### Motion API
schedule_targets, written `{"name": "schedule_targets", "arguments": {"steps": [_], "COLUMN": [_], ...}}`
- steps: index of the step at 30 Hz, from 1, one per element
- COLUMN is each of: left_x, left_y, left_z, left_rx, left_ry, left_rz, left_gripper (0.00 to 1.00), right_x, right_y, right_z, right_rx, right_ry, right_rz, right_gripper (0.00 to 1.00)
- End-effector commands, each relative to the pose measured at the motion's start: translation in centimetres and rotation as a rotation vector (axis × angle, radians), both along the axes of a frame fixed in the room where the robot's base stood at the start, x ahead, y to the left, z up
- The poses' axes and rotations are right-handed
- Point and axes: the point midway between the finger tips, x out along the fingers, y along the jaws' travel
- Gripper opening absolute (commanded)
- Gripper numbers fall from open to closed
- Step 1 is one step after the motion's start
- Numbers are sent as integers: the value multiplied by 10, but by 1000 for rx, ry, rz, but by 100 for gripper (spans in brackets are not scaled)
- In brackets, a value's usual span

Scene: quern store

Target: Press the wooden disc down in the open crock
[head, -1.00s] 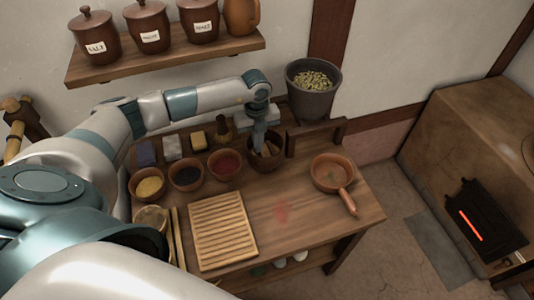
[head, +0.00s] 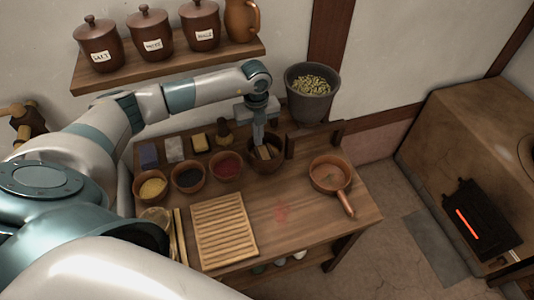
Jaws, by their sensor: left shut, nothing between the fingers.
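The open crock (head: 280,161) is a small dark brown pot at the back of the wooden table, just right of the bowls. A lighter wooden piece, seemingly the disc (head: 265,153), shows inside it, partly hidden by my gripper; I cannot tell how deep or level it sits. My left gripper (head: 259,143) points down over the crock with its fingers shut and empty. Its tips are at or just above the crock's mouth; contact with the disc cannot be made out. My right gripper is not in view.
Bowls of yellow (head: 151,187), dark (head: 188,177) and red (head: 226,168) stuff stand left of the crock. A grey pot of green bits (head: 311,91) stands behind right. A slatted board (head: 224,230) and a handled pan (head: 330,174) lie in front.

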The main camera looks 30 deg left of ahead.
Motion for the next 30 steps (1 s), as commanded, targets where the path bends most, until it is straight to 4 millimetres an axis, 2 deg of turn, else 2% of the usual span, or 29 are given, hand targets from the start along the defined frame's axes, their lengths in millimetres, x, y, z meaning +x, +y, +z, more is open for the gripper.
{"name": "schedule_targets", "arguments": {"steps": [18, 30], "left_x": [1, 1], "left_y": [0, 0], "left_z": [44, 49], "left_rx": [0, 0], "left_ry": [-1, -1], "left_rz": [1, 1], "left_gripper": [0, 0], "right_x": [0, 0], "right_y": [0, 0], "right_z": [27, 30], "right_rx": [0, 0], "right_ry": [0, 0], "right_rz": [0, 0], "right_gripper": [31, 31]}}
